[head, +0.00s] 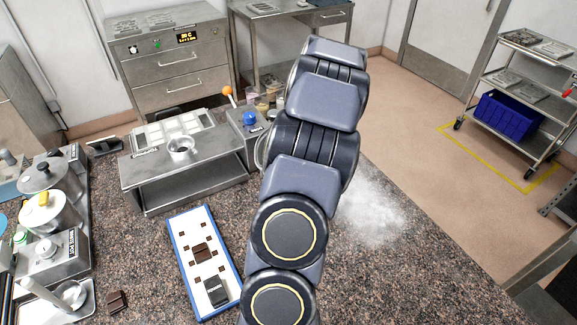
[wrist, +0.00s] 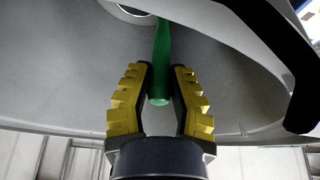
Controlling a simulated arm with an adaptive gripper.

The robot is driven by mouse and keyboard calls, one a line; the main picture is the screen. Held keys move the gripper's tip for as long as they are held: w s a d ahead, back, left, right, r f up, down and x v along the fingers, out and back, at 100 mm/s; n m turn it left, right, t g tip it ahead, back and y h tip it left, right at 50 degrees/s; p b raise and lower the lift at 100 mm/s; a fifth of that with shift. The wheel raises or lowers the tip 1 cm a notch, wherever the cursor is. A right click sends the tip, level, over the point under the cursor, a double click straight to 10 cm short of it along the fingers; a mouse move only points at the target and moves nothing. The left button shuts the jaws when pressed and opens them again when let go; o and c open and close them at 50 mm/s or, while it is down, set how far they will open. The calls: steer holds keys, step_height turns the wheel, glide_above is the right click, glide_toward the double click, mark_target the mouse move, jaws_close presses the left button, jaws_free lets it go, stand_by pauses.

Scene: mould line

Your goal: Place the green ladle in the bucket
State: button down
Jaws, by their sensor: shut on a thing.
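In the wrist view, my gripper (wrist: 160,70) has its two yellow fingers shut on the handle of the green ladle (wrist: 162,40). The handle's rounded end shows between the fingers, and the rest runs up out of the frame, so the ladle's bowl is hidden. A large smooth grey curved surface (wrist: 65,70) fills the space behind it; I cannot tell whether this is the bucket. In the head view, my arm hides the gripper and the ladle. A curved metal edge (head: 259,152) peeks out left of my arm; I cannot tell if it belongs to the bucket.
A steel stand (head: 190,177) with a white tray and small metal pot is left of my arm. A blue-edged board (head: 184,262) with chocolate pieces lies in front. Pots (head: 45,210) crowd the far left. White powder (head: 372,212) lies on the counter right of my arm.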

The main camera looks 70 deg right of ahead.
steer(key=c, duration=1.1)
jaws_free()
steer(key=shift+f, duration=0.1)
steer(key=shift+o, duration=0.2)
steer(key=v, duration=1.2)
steer(key=shift+r, duration=0.2)
steer(key=w+a+r+n+y, duration=0.1)
steer(key=w+a+n, duration=0.1)
steer(key=w+a, duration=0.45)
steer(key=w+a+r+n+g+y, duration=0.1)
steer(key=w+a+r, duration=0.15)
steer(key=a, duration=0.65)
steer(key=w+a+n+y, duration=0.2)
steer(key=w+a, duration=0.3)
steer(key=a, duration=0.2)
steer(key=s+a+n+g, duration=0.2)
steer(key=s+a, duration=0.3)
steer(key=a, duration=0.4)
steer(key=s+a+r+n+g, duration=0.1)
steer(key=s+a+g, duration=0.1)
steer(key=s+a, duration=0.4)
steer(key=a, duration=0.4)
steer(key=shift+s+a+r+n+h, duration=0.15)
steer(key=shift+a+r+n+h, duration=0.15)
steer(key=shift+n+h, duration=0.1)
